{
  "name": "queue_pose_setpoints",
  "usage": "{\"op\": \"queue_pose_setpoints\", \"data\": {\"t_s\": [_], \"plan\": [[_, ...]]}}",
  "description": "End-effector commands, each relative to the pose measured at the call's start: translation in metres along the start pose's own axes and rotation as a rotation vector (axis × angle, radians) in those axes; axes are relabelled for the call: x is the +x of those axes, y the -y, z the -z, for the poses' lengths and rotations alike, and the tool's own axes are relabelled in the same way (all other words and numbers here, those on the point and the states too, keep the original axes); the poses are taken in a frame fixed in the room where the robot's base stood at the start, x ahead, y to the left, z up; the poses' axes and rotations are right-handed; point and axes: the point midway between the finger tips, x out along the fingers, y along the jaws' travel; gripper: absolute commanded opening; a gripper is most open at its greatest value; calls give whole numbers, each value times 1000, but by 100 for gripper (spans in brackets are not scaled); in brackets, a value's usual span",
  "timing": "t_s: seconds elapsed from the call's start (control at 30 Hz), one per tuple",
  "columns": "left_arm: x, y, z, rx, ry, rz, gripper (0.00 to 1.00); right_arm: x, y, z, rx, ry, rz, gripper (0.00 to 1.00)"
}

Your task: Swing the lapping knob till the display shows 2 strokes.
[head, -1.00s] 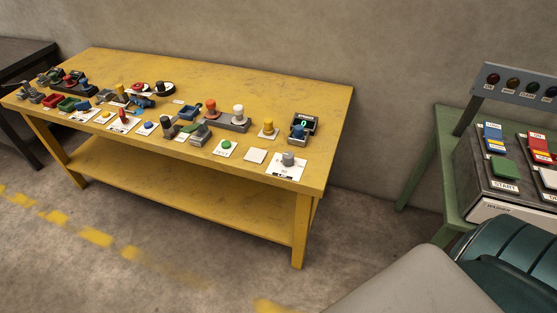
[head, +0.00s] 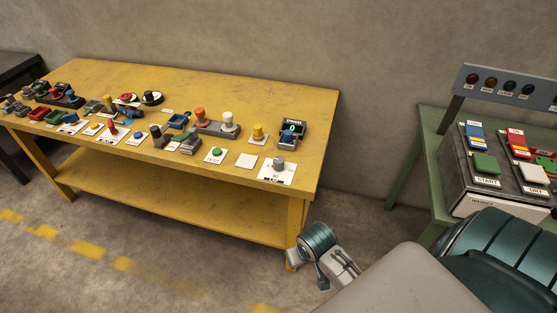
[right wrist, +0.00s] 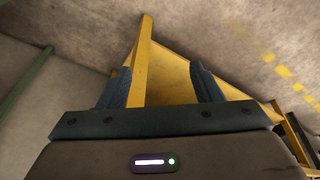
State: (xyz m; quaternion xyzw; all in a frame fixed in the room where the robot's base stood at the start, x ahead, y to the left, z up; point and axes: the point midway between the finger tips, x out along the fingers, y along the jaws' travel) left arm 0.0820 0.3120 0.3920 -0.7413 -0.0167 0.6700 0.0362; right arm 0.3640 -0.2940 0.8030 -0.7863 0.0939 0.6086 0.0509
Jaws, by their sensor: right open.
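A small black display (head: 293,126) with a lit green digit that looks like 0 stands at the right end of the yellow table. A blue knob (head: 287,138) sits just in front of it. A grey knob (head: 278,163) stands on a white marked plate near the front right corner. The labels are too small to tell which is the lapping knob. My right gripper (right wrist: 165,85) is open and empty in the right wrist view, apart from the knobs, with a yellow table leg beyond its fingers. My left gripper is not in view.
The yellow table (head: 240,95) carries several other knobs, buttons and trays along its front. A green button (head: 216,155) and a blank white plate (head: 246,161) lie left of the grey knob. A green table (head: 430,135) with a control box (head: 490,195) stands at right.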

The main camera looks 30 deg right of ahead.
Motion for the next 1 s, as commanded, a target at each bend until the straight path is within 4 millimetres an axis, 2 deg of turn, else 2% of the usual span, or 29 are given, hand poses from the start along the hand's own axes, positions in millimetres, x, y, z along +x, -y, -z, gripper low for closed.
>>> {"op": "queue_pose_setpoints", "data": {"t_s": [0.03, 0.27, 0.57, 0.8, 0.9, 1.0], "plan": [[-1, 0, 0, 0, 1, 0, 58, -2, 0, 14, 36, 1, -3, 59], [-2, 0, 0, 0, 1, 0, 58, 4, -4, 76, 255, 36, -24, 59], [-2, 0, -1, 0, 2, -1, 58, 9, -23, 205, 710, 106, -78, 59], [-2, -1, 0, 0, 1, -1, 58, -16, -45, 307, 1109, 169, -122, 59], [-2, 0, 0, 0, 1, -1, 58, -31, -53, 338, 1248, 195, -136, 59], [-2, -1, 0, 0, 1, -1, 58, -43, -60, 359, 1351, 217, -147, 59]]}}
